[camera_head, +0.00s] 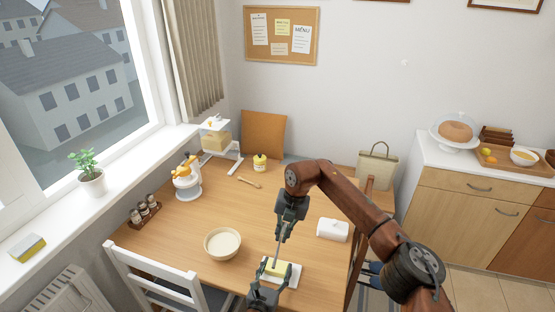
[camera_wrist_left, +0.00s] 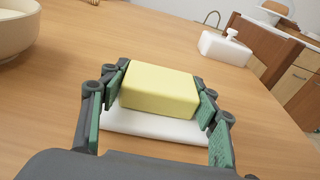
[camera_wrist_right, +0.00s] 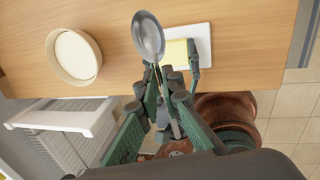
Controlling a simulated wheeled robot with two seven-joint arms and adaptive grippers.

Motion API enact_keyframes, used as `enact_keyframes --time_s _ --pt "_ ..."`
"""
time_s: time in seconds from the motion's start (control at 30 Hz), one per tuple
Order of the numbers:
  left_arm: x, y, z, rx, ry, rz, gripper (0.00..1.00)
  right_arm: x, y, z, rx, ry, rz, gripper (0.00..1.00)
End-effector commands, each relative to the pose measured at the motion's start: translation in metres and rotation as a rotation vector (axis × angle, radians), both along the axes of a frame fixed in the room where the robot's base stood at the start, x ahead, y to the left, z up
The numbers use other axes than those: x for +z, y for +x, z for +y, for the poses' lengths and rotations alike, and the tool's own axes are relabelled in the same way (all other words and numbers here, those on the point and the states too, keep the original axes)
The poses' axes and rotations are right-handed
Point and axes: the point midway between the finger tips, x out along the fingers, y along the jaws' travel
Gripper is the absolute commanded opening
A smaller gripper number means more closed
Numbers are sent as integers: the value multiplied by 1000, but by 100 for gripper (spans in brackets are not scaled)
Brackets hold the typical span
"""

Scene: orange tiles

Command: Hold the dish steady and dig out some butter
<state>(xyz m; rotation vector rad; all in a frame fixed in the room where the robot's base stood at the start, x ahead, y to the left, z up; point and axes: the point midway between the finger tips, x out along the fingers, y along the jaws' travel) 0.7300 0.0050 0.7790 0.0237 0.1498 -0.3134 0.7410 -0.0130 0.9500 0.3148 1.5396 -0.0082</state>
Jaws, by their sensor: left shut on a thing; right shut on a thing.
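A yellow block of butter (camera_head: 275,266) lies on a flat white dish (camera_head: 293,277) near the table's front edge. In the left wrist view the butter (camera_wrist_left: 160,92) sits on the dish (camera_wrist_left: 155,127). My left gripper (camera_head: 266,283) has a finger on each side of the butter, low over the dish, and is shut on it. My right gripper (camera_head: 285,230) is above and behind the butter, shut on a metal spoon (camera_wrist_right: 148,38). The spoon points down beside the butter in the head view; whether it touches is unclear. The spoon's handle end is partly hidden by the fingers.
A cream bowl (camera_head: 222,244) stands left of the dish. A white lid (camera_head: 332,230) with a knob is to the right. The table centre is clear.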

Motion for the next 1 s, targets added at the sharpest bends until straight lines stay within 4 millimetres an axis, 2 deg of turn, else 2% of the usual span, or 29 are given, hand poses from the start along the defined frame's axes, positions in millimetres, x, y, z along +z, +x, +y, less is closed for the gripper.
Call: enact_keyframes --time_s 0.33,0.67,0.83,1.0 --pt "0 0 0 0 1 1 77 0 0 0 0 0 0 0" --pt "0 -3 1 0 0 1 77 0 0 0 0 0 0 0" --pt "2 -23 8 -1 -1 1 77 0 0 0 0 0 0 0" --pt "8 -58 19 -2 -1 2 77 0 0 0 0 0 0 0"
